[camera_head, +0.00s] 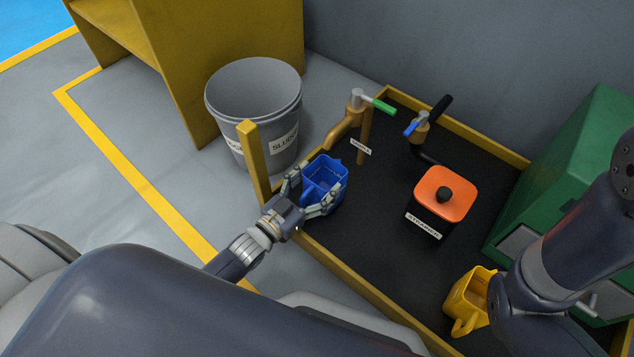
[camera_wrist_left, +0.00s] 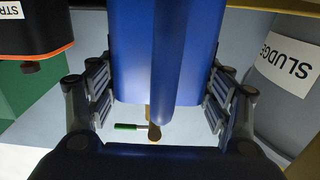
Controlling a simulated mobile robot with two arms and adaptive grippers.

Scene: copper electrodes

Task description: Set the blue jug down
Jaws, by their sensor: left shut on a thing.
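The blue jug (camera_head: 324,181) is at the left end of the black tray floor, below the brass tap with the green lever (camera_head: 358,109). My left gripper (camera_head: 306,192) is shut on the jug, with a finger on either side of it. In the left wrist view the jug (camera_wrist_left: 168,50) fills the middle between the finger pads. The jug looks upright in the head view. I cannot tell whether its base touches the tray floor. My right arm shows at the right of the head view, but its gripper is out of sight.
A yellow-rimmed black tray (camera_head: 375,240) holds a black container with an orange lid (camera_head: 445,193) and a yellow jug (camera_head: 470,298). A grey sludge bin (camera_head: 254,95) stands behind the yellow post (camera_head: 253,160). A green cabinet (camera_head: 570,170) stands right. Black floor between jug and container is clear.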

